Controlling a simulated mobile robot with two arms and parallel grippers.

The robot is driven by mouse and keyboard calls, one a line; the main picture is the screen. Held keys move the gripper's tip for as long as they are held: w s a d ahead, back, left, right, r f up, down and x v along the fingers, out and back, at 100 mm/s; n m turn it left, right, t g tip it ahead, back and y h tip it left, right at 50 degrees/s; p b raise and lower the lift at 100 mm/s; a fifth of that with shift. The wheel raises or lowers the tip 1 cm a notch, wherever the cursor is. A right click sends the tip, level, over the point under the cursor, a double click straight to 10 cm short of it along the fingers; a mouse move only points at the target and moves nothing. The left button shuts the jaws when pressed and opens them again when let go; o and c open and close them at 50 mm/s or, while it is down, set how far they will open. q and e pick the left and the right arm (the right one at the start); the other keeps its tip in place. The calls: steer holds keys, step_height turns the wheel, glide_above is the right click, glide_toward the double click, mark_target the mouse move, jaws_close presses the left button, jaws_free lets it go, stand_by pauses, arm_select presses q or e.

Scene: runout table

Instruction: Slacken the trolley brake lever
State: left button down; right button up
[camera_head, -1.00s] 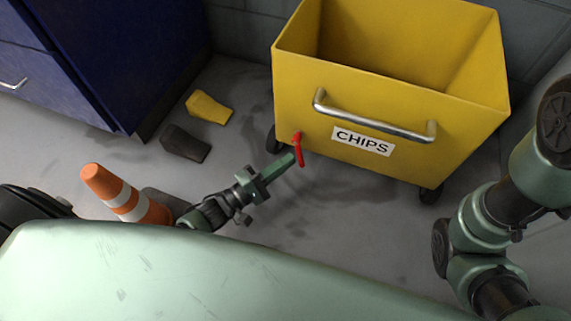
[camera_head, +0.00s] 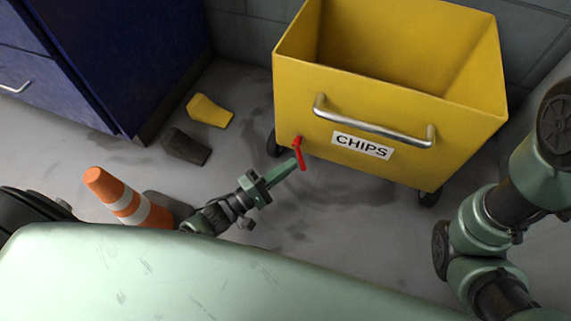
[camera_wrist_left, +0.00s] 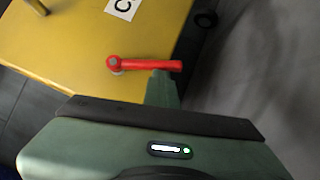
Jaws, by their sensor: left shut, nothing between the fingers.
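The yellow trolley (camera_head: 400,95) marked CHIPS stands on the floor at the upper right of the head view. Its red brake lever (camera_head: 299,153) is on the lower left of the front face and hangs down, tilted slightly right. My left gripper (camera_head: 291,165) is shut and empty, its tip beside the lever's lower part. In the left wrist view the lever (camera_wrist_left: 150,65) runs right from its pivot, and the shut fingers (camera_wrist_left: 162,88) reach up to it; I cannot tell whether they touch. My right gripper is out of view; only its arm shows.
An orange and white cone (camera_head: 125,200) stands left of my left arm. A yellow wedge (camera_head: 209,110) and a dark wedge (camera_head: 186,146) lie near the blue cabinet (camera_head: 110,60). A metal handle (camera_head: 375,124) juts from the trolley front. Floor right of my left gripper is clear.

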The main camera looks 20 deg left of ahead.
arm_select(q)
steer(key=shift+d+r, duration=0.1)
steer(key=shift+d, duration=0.15)
steer(key=shift+d+r+p, duration=0.15)
steer(key=shift+d+p, duration=0.65)
steer(key=shift+p, duration=0.2)
steer(key=shift+s+d+r+n+t+p, duration=0.15)
steer(key=shift+d+r+n+t, duration=0.2)
steer(key=shift+d+r+n, duration=0.35)
steer(key=shift+w+d+r+n+t+p, duration=0.1)
steer(key=shift+d+r+n+t+p, duration=0.2)
steer(key=shift+d, duration=0.7)
steer(key=shift+s+d+r+n+t+p, duration=0.1)
steer(key=shift+d+r+n+t, duration=0.25)
steer(key=shift+d+r+n, duration=0.4)
steer(key=shift+d+f, duration=0.1)
steer(key=shift+d, duration=0.05)
